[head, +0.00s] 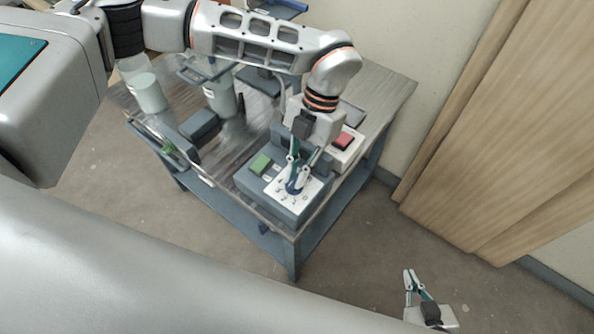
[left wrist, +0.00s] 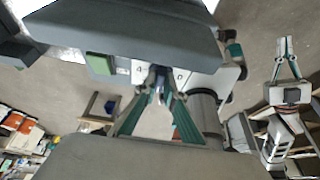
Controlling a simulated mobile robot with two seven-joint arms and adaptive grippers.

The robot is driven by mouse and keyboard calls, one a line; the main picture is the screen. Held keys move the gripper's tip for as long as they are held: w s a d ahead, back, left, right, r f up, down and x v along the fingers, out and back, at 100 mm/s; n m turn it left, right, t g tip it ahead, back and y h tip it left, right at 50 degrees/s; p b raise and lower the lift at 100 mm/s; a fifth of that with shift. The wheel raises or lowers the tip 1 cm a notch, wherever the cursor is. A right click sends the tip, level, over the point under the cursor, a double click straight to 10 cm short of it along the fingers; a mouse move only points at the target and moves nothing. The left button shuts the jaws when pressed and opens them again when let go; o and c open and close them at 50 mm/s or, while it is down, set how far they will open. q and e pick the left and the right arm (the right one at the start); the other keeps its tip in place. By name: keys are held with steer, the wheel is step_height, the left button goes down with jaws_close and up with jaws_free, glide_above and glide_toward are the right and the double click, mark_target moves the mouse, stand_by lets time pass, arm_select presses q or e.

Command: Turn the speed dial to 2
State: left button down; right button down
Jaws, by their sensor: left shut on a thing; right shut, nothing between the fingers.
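The speed dial (head: 294,188) is a small dark blue knob on the white printed panel (head: 311,189) of a grey control box (head: 262,189). My left gripper (head: 295,182) comes down from above and is shut on the dial. In the left wrist view the fingertips (left wrist: 158,88) pinch the dark dial (left wrist: 157,73) beside printed digits, of which a 0 and a 4 seem to show. The fingers hide the dial's mark, so I cannot tell its setting. My right gripper (head: 417,284) is shut and empty, low over the floor, away from the table.
A green button (head: 260,164) sits on the control box, left of the panel. A red button (head: 343,141) sits on a pale box behind. The floor to the right is clear.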

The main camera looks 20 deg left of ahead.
steer(key=shift+w+r, duration=0.1)
steer(key=shift+w, duration=0.1)
arm_select(q)
steer(key=c, duration=2.1)
jaws_free()
steer(key=shift+c, duration=0.2)
arm_select(e)
steer(key=shift+w+d+r, duration=0.1)
steer(key=shift+w+r, duration=0.05)
steer(key=shift+w, duration=0.15)
steer(key=shift+s, duration=0.1)
arm_select(q)
steer(key=shift+r, duration=0.1)
steer(key=v, duration=1.2)
arm_select(e)
steer(key=shift+s, duration=0.15)
arm_select(q)
steer(key=shift+s, duration=0.1)
